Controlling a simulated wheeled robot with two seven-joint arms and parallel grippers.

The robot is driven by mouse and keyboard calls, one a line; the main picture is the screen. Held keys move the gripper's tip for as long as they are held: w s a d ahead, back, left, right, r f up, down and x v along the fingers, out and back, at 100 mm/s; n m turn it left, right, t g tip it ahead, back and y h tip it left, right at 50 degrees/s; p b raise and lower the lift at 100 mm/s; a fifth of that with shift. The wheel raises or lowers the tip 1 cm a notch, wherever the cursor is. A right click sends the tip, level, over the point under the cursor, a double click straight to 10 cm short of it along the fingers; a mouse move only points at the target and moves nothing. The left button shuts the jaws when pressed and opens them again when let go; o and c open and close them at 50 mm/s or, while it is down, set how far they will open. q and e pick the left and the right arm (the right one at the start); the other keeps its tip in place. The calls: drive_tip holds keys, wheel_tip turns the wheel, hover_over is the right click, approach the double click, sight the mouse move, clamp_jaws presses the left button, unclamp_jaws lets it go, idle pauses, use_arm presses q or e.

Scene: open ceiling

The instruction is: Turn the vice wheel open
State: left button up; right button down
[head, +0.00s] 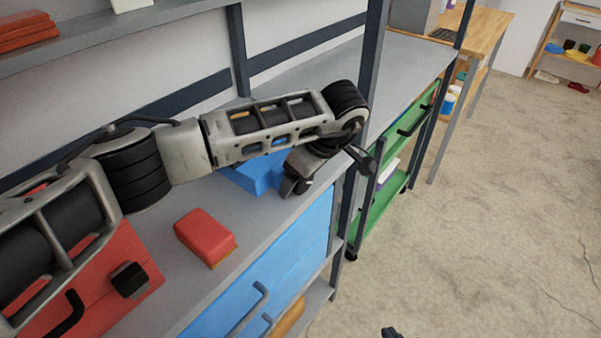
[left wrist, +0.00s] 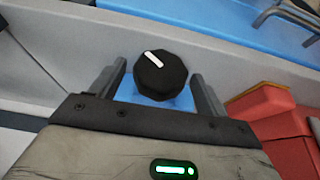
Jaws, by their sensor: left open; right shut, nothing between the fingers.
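A blue block-like body (head: 252,174), which looks like the vice, sits on the grey shelf, partly hidden under my left arm. In the left wrist view, a black faceted knob (left wrist: 168,82) with a white mark, which looks like the vice wheel, sits in front of a blue part. My left gripper (left wrist: 157,70) is open, with one finger on each side of the knob. Gaps show between knob and fingers; I cannot tell if they touch. My right gripper (head: 391,332) shows only as a dark tip at the bottom edge of the head view, away from the shelf.
A red block (head: 206,238) lies on the shelf nearer to me, and a red toolbox (head: 110,285) is at lower left. Blue drawers (head: 270,275) with handles are below. A dark upright post (head: 371,95) stands right of the vice.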

use_arm(q)
drive_tip(key=shift+w+a+f, duration=0.1)
drive_tip(key=shift+a+f, duration=0.1)
drive_tip(key=shift+f, duration=0.3)
drive_tip(key=c, duration=1)
drive_tip(key=shift+o, duration=0.2)
drive_tip(key=shift+t+b, duration=0.5)
drive_tip(key=shift+r+h, duration=0.1)
drive_tip(key=shift+h, duration=0.2)
drive_tip(key=o, duration=1)
drive_tip(key=shift+c, duration=0.2)
